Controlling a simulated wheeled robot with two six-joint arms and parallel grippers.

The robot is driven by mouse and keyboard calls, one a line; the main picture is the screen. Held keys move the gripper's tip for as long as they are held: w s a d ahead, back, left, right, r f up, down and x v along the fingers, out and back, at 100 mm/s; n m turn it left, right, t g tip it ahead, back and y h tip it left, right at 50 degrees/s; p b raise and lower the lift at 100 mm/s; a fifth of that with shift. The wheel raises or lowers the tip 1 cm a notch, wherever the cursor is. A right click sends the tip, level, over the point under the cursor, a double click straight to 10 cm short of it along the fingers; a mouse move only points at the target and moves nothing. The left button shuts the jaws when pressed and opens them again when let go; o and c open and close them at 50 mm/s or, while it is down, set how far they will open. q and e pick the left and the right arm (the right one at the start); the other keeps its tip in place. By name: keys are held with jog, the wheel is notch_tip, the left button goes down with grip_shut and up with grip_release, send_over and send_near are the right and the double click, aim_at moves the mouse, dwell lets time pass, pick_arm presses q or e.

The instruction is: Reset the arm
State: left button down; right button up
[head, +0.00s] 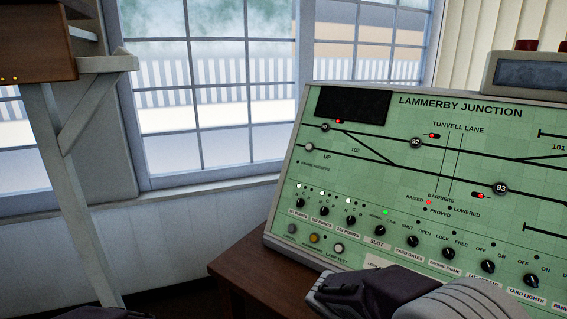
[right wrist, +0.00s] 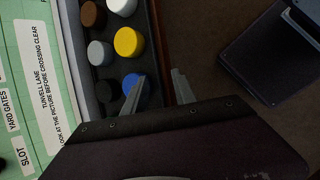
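My right gripper (right wrist: 160,75) shows in the right wrist view with its two fingers apart and nothing between them. Its left finger passes in front of a blue round cap (right wrist: 131,83) in a dark tray; I cannot tell whether they touch. In the head view my right arm comes in at the bottom, in front of the lower edge of the green control panel (head: 420,180) marked LAMMERBY JUNCTION; its fingertips are not clear there. A small dark shape, possibly part of my left arm, shows at the bottom left edge. My left gripper's fingers are not visible.
The dark tray (right wrist: 152,45) also holds yellow (right wrist: 129,42), white (right wrist: 100,53), brown (right wrist: 92,14) and black (right wrist: 104,91) caps. A dark flat box (right wrist: 265,55) lies to the right. A brown desk (head: 245,272) supports the panel. A pale post (head: 70,190) stands left.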

jog(key=s+a+f+m+y, duration=0.2)
jog(key=s+f+m+y, duration=0.3)
jog(key=m, duration=0.4)
notch_tip(320, 180, down, 10)
jog(key=s+m+y+b, duration=0.1)
jog(key=m+b, duration=0.1)
jog(key=b, duration=0.8)
notch_tip(320, 180, up, 27)
jog(key=p, duration=2.7)
jog(key=shift+s+t, duration=0.15)
jog(key=shift+t, duration=0.25)
jog(key=shift+r, duration=0.1)
